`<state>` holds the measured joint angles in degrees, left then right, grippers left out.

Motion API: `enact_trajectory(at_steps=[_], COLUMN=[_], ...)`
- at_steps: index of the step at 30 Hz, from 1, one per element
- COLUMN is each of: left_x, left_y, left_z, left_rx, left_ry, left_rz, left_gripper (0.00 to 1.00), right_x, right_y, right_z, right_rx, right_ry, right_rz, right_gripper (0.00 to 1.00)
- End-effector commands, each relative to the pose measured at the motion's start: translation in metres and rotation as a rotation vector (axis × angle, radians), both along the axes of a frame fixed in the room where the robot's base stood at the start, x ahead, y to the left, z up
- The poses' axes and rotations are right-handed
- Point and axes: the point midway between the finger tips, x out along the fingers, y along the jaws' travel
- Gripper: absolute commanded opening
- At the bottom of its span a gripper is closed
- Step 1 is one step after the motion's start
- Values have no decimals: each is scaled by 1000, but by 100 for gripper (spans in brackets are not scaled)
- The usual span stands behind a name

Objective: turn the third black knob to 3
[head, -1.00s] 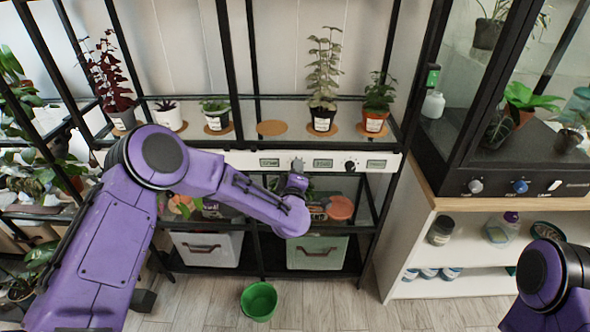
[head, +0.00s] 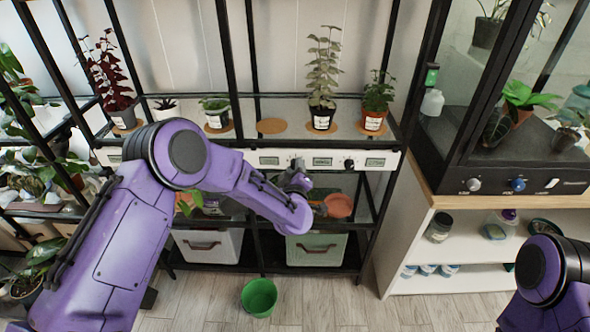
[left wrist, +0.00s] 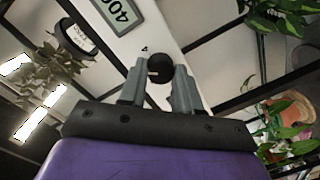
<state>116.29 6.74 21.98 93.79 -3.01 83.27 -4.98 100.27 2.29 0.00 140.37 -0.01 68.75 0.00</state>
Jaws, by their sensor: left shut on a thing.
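A white strip (head: 220,157) with small displays and black knobs runs along the front of the upper rack shelf. My left gripper (head: 297,165) is at this strip, between two displays. In the left wrist view its two grey fingers stand on either side of a black knob (left wrist: 160,67) and are shut on it. A light mark shows on the knob, and a printed 4 is on the strip near it. Another black knob (head: 349,164) is free to the right. My arm hides the left part of the strip. My right gripper is out of view.
Potted plants stand on cork mats above the strip, including a pale-leaved plant (head: 322,115) and a small green one (head: 375,105). An orange pot (head: 338,205) is below. A green bucket (head: 259,297) stands on the floor. A glass cabinet (head: 500,100) is at the right.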

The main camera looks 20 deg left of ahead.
Motion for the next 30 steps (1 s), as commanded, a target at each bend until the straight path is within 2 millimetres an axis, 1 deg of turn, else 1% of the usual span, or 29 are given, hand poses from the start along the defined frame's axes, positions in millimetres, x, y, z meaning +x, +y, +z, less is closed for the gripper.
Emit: enact_trajectory(at_steps=[5, 6, 7, 8, 16, 19, 23, 27, 30], left_x=[-1, -1, -1, -1, -1, -10, -38, -71, -88], left_y=[-1, -1, -1, -1, -1, -4, -12, -21, -25], left_z=[-2, -2, -2, -2, -1, -1, 0, 3, 5], left_rx=[-1, -1, 0, 0, -1, -1, 0, 1, 1], left_ry=[6, 6, 5, 5, 2, 2, 3, 4, 3], left_rz=[-2, -2, -3, -3, -1, -4, -5, -5, -5], left_gripper=[2, 46, 55, 58, 58, 58, 58, 58, 58], right_x=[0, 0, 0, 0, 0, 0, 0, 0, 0], right_y=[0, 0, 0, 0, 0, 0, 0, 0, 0], right_z=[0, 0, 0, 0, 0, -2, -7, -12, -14], right_rx=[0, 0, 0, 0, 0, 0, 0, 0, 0], right_ry=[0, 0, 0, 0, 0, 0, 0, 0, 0], right_rz=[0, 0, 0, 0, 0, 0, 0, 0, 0], right_gripper=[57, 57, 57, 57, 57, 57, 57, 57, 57])
